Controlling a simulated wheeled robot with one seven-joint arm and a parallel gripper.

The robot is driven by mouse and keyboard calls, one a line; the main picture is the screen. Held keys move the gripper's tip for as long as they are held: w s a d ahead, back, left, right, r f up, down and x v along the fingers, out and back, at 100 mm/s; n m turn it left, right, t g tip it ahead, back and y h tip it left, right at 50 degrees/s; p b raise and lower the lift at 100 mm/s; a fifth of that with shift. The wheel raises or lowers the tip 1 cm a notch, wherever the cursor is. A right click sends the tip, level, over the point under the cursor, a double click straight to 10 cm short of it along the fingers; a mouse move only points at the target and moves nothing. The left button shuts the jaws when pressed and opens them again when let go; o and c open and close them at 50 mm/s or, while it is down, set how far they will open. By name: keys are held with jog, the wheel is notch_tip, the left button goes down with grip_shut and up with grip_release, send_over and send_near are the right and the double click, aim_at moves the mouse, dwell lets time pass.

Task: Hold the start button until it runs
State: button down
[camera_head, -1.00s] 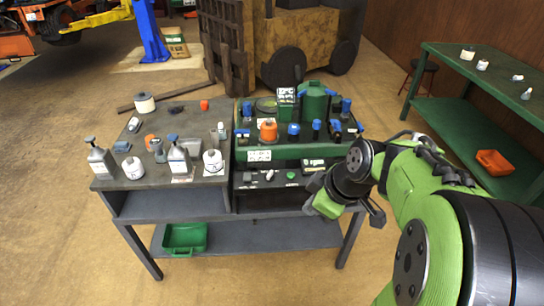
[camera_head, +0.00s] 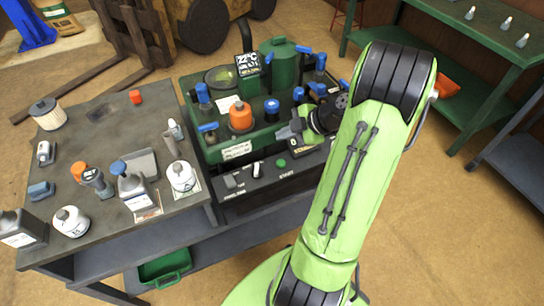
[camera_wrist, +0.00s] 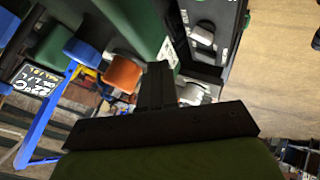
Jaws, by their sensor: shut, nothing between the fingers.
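The start button (camera_head: 281,163) is a small green round button on the dark front panel (camera_head: 245,187) of the green machine, to the right of a white toggle switch (camera_head: 257,170). My gripper (camera_head: 283,133) is above and behind the button in the head view, apart from it, near the orange cap (camera_head: 241,116). In the wrist view my closed fingers (camera_wrist: 158,80) hold nothing and reach between the orange cap (camera_wrist: 122,73) and the dark panel. I cannot pick out the green button in the wrist view; the fingers may hide it.
Blue-handled valves (camera_head: 204,96), a green tank (camera_head: 279,66) and a display sign reading about 22°C (camera_head: 247,65) crowd the machine's top. Bottles and jars stand on the grey bench (camera_head: 105,125) to the left. The floor in front right is open.

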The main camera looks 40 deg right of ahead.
jog(key=b, duration=0.5)
send_over(284, 164)
notch_tip(284, 164, down, 8)
jog(key=shift+f+b, duration=0.35)
jog(key=shift+f, duration=0.1)
dwell(1.6)
jog(key=shift+f+b, duration=0.35)
jog(key=shift+b, duration=0.45)
jog(key=shift+f, duration=0.45)
jog(key=shift+r, duration=0.1)
dwell(0.8)
jog(key=shift+r, duration=0.8)
